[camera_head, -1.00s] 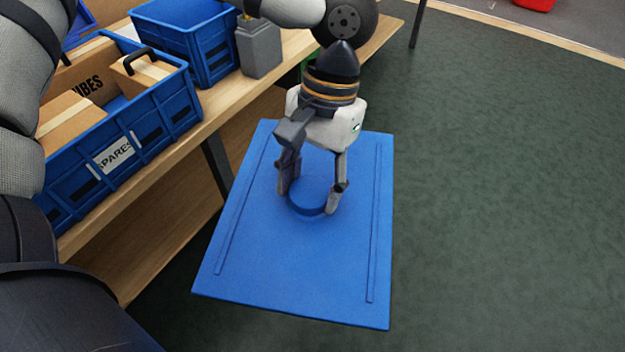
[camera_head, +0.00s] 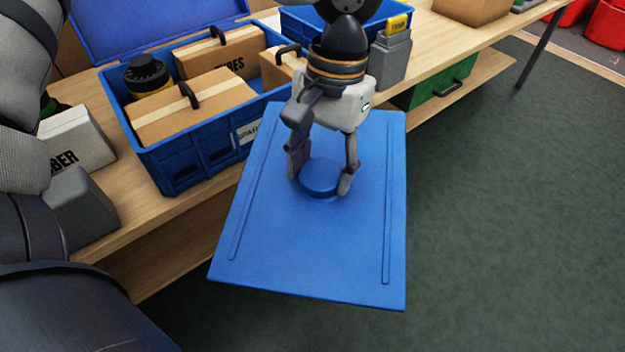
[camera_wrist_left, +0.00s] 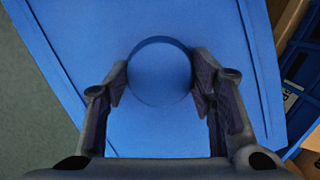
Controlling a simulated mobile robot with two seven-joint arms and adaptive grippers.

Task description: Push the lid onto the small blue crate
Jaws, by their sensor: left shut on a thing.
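The blue lid (camera_head: 320,245) is a flat panel with raised strips and a round knob (camera_head: 320,176). My left gripper (camera_head: 322,182) is shut on the knob and holds the lid in front of the table edge, above the floor. In the left wrist view the knob (camera_wrist_left: 160,72) sits between both fingers. A blue crate (camera_head: 190,163) with a label stands nearer, left of the lid. My right gripper does not show.
The labelled crate holds cardboard boxes (camera_head: 205,105) and a black-topped container (camera_head: 147,75). A grey holder with a yellow item (camera_head: 392,52) stands right of the smaller crate. A green crate (camera_head: 437,84) sits on the lower shelf. Open floor (camera_head: 500,230) lies to the right.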

